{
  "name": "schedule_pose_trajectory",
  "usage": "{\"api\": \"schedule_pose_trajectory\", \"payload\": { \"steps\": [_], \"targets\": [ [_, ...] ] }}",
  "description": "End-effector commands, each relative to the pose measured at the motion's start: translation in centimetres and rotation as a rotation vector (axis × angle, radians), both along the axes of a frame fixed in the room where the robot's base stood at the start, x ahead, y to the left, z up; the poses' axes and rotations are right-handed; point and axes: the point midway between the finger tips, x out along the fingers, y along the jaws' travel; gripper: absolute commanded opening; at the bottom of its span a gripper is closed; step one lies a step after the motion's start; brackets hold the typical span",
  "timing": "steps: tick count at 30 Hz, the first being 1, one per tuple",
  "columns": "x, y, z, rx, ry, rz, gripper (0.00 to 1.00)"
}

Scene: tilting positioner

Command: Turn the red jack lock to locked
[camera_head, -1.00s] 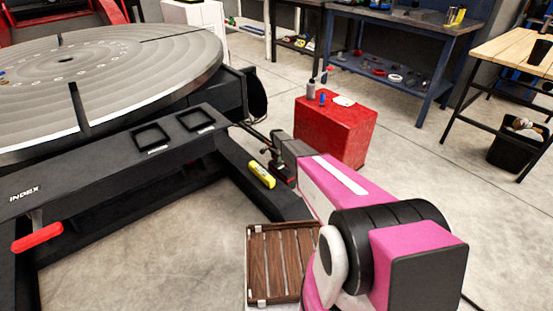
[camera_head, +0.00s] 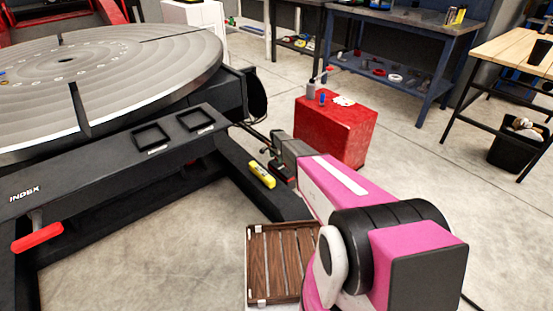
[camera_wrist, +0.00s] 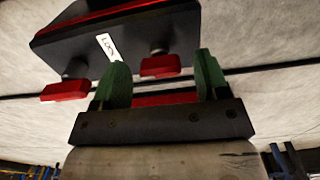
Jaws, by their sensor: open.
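In the wrist view my gripper (camera_wrist: 161,60) is open, with a green-padded finger on each side of a red lock handle (camera_wrist: 160,66). Whether the pads touch this handle cannot be told. A second red handle (camera_wrist: 65,91) sits to the left, outside the fingers. Both handles are on short grey posts at a black housing (camera_wrist: 130,38) with a white label (camera_wrist: 108,46) that seems to read LOCK. Which handle is the jack lock is not clear. In the head view my gripper (camera_head: 283,172) is small, beside the black positioner frame, and hides most of the handles.
The round grey turntable (camera_head: 110,75) sits on the black frame (camera_head: 110,160), with a red INDEX lever (camera_head: 38,237) at left. A yellow object (camera_head: 262,174) lies on the frame. A red cabinet (camera_head: 335,130) stands behind my gripper, a wooden crate (camera_head: 253,265) in front.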

Motion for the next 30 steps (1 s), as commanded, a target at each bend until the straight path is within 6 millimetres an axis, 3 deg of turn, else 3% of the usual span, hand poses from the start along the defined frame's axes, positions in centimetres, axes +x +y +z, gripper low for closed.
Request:
{"api": "schedule_pose_trajectory", "payload": {
  "steps": [8,21,30],
  "targets": [
    [-0.1,0.0,1.9,0.000,-0.001,0.000,0.68],
    [-0.1,0.0,9.5,0.001,-0.001,0.000,0.68],
    [0.0,0.0,10.8,0.000,0.000,0.000,0.68]
  ]
}}
